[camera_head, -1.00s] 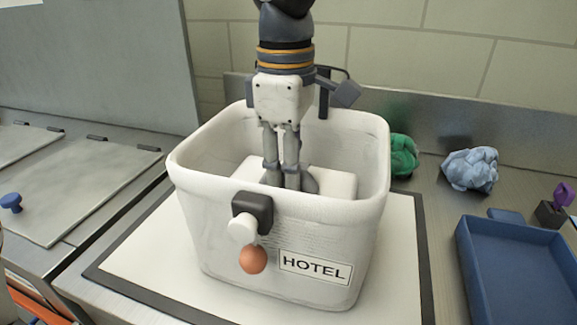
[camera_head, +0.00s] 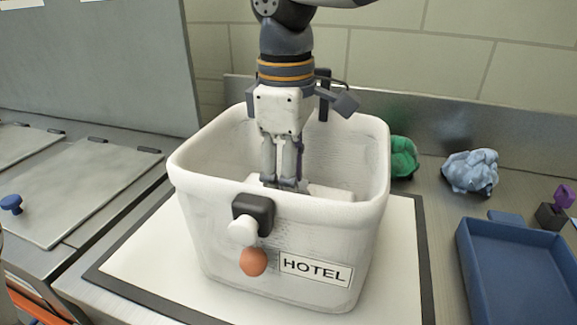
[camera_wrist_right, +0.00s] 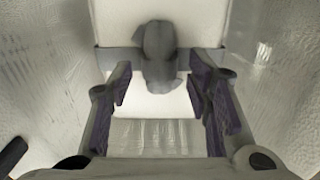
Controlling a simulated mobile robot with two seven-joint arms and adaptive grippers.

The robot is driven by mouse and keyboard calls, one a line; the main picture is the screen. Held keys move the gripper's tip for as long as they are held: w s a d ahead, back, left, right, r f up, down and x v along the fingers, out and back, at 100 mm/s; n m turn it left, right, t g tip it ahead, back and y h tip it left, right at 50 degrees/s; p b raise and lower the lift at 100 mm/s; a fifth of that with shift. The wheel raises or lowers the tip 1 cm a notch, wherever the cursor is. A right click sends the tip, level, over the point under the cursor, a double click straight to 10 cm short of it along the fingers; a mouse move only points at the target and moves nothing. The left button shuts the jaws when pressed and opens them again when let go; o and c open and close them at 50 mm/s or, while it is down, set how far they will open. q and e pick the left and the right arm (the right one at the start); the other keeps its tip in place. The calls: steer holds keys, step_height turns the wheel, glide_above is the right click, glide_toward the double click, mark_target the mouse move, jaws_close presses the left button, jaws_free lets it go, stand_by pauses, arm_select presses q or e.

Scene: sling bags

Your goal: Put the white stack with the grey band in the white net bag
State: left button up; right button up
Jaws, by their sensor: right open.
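The white bag (camera_head: 210,235) stands open-topped and upright, with a HOTEL label on its front. The white stack (camera_head: 330,193) lies inside it, mostly hidden by the front wall. In the right wrist view the stack (camera_wrist_right: 112,25) shows its grey band (camera_wrist_right: 205,59) across it and a grey lump (camera_wrist_right: 158,50) at the band's middle. My right gripper (camera_head: 283,184) reaches down into the bag. In the wrist view its fingers (camera_wrist_right: 160,78) are open, one on each side of the lump, with gaps. My left gripper is not in view.
A black clip (camera_head: 262,207) and an orange ball (camera_head: 253,262) sit on the bag's front. The bag stands on a white dark-edged mat (camera_head: 130,265). Green (camera_head: 404,157) and pale blue (camera_head: 470,170) crumpled cloths and a blue tray (camera_head: 520,270) are at right.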

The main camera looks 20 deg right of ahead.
step_height(320, 180, up, 13)
steer(key=shift+a+r, duration=0.1)
stand_by(0.3)
